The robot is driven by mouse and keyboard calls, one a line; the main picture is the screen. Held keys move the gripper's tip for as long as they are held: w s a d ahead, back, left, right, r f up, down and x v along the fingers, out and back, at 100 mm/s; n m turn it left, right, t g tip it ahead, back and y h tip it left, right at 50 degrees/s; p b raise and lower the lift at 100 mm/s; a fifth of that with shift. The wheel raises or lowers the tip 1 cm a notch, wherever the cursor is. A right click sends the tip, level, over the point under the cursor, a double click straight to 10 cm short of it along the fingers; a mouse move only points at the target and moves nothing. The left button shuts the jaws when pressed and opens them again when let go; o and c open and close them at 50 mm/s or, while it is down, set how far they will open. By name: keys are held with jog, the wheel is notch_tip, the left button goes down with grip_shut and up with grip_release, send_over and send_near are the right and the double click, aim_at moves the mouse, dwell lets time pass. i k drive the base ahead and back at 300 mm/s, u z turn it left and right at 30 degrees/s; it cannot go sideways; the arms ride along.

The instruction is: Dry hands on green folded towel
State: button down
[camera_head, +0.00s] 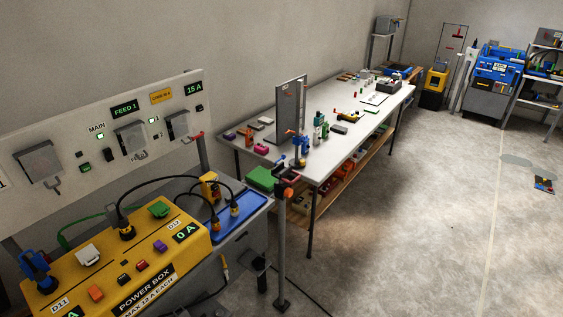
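A flat green block-like thing (262,179) lies near the left end of the long workbench, behind a grey post. It may be the folded green towel, but it is too small to tell whether it is cloth. The post and clamp stand close to its right side. My gripper is not in view, and no hands show.
A yellow power box (120,262) with cables and a blue tray (238,222) fill the lower left. The grey post (281,250) stands before the white workbench (345,150). A grey patch (515,160) and a small colourful item (543,185) lie on otherwise open floor at right.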

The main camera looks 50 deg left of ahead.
aim_at(262, 177)
jog(key=i, duration=2.25)
jog(key=u, duration=1.25)
jog(key=k, duration=0.2)
jog(key=u, duration=2.45)
jog(key=i, duration=1)
jog(key=u, duration=0.35)
